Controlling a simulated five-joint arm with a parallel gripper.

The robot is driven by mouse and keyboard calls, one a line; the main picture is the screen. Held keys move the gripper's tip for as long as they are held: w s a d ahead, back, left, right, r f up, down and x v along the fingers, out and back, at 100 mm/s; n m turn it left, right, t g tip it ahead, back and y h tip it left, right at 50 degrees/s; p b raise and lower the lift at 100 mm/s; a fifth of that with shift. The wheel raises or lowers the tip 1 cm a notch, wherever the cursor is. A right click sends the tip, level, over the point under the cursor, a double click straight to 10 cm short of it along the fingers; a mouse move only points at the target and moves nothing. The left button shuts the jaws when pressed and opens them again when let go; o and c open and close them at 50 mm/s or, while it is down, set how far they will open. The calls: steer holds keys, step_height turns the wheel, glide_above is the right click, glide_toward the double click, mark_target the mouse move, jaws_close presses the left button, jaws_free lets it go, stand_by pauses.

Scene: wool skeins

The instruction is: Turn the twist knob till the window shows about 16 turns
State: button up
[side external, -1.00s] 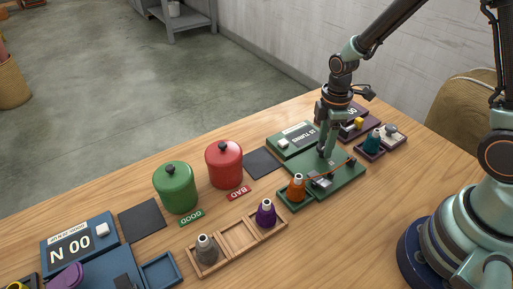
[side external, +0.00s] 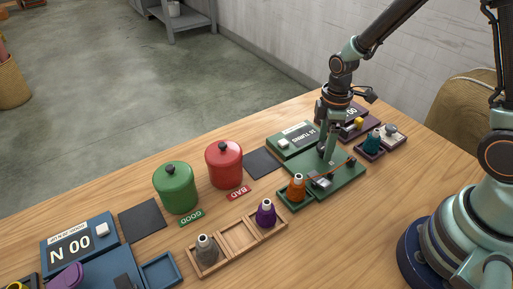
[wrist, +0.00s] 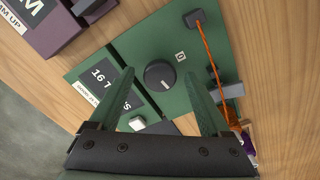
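The green twist device (side external: 340,178) lies on the wooden table, and its panel (wrist: 205,60) fills the middle of the wrist view. Its dark window (wrist: 103,78) reads 16 TURNS, with some letters hidden behind a finger. The window also shows small and upside down in the side view (side external: 300,135). The round black twist knob (wrist: 160,75) has a pale index line. My gripper (wrist: 160,72) is open, one green finger on each side of the knob with visible gaps. In the side view my gripper (side external: 325,152) is down over the device.
An orange yarn strand (wrist: 208,52) runs across the device from an orange cone (side external: 296,187). A white button (wrist: 137,123) sits near the window. A purple device (side external: 355,112), a teal cone (side external: 373,141) and a wooden rack (side external: 207,262) stand nearby. Red (side external: 224,165) and green (side external: 175,188) canisters stand left.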

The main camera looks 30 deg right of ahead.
steer(key=shift+r, duration=0.1)
step_height(320, 180, up, 12)
stand_by(0.6)
steer(key=s+r+m+t, duration=0.5)
steer(key=s+r+m, duration=0.2)
steer(key=r+m, duration=0.2)
steer(key=shift+a+r+m+t, duration=0.2)
steer(key=shift+a+m+t, duration=0.1)
steer(key=shift+m, duration=0.7)
